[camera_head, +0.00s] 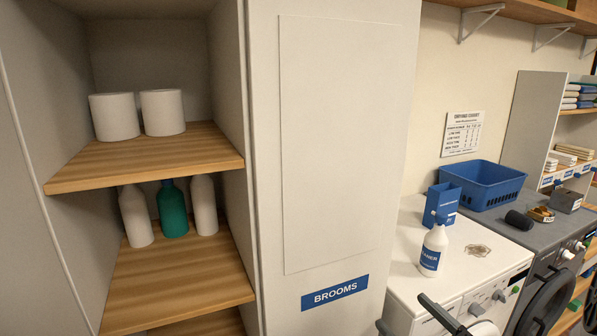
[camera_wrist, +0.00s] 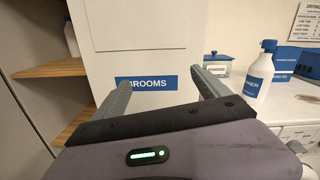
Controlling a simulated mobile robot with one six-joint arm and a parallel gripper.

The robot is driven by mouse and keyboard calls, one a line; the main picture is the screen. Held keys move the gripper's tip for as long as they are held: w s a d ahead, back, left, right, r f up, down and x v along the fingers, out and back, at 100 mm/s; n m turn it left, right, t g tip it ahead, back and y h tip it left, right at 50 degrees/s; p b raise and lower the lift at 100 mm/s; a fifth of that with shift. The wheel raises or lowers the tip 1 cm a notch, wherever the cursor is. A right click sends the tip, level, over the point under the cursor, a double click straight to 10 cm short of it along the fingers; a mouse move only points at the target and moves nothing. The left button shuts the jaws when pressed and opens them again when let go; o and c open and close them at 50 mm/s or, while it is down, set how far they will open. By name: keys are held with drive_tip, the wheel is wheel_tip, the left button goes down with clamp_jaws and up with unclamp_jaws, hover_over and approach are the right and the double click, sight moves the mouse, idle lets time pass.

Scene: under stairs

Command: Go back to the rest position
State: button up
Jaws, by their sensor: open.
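My gripper (camera_wrist: 160,80) is open in the wrist view, its two grey fingers wide apart with nothing between them. Beyond the fingers is the cabinet panel with the blue BROOMS sign (camera_wrist: 147,83), which the left finger partly overlaps. In the head view, dark finger-like parts of my gripper (camera_head: 402,310) show at the bottom edge, in front of the white washing machine. The rest of my arm is mostly out of frame.
A white spray bottle (camera_head: 433,249) and a blue box (camera_head: 443,203) stand on the white machine (camera_head: 406,262). A blue basket (camera_head: 483,185) sits behind. Open shelves (camera_head: 178,270) with bottles and white rolls are at left. The tall BROOMS cabinet (camera_head: 327,140) stands between.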

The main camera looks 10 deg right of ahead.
drive_tip(key=s+a+f+n+g+y+b, duration=0.25)
drive_tip(key=a+n+g, duration=0.2)
drive_tip(key=a, duration=0.25)
drive_tip(key=s+a+f+n+g+y+b, duration=0.2)
drive_tip(key=s+a+n+g+b, duration=0.1)
drive_tip(key=a+n, duration=0.3)
drive_tip(key=s+a+f+n+g+y+b, duration=0.2)
drive_tip(key=s+a+f+n+g, duration=0.15)
drive_tip(key=a, duration=0.45)
drive_tip(key=s+f+n+g+h+b, duration=0.4)
drive_tip(key=s+f+n+h+b, duration=0.25)
drive_tip(key=s+f+n, duration=0.2)
drive_tip(key=d+n+t+h, duration=0.1)
drive_tip(key=d+r+n+t+h+b, duration=0.2)
drive_tip(key=d, duration=0.1)
drive_tip(key=shift+w+d+r+n, duration=0.15)
drive_tip(key=shift+w+n, duration=0.1)
drive_tip(key=shift+w, duration=0.15)
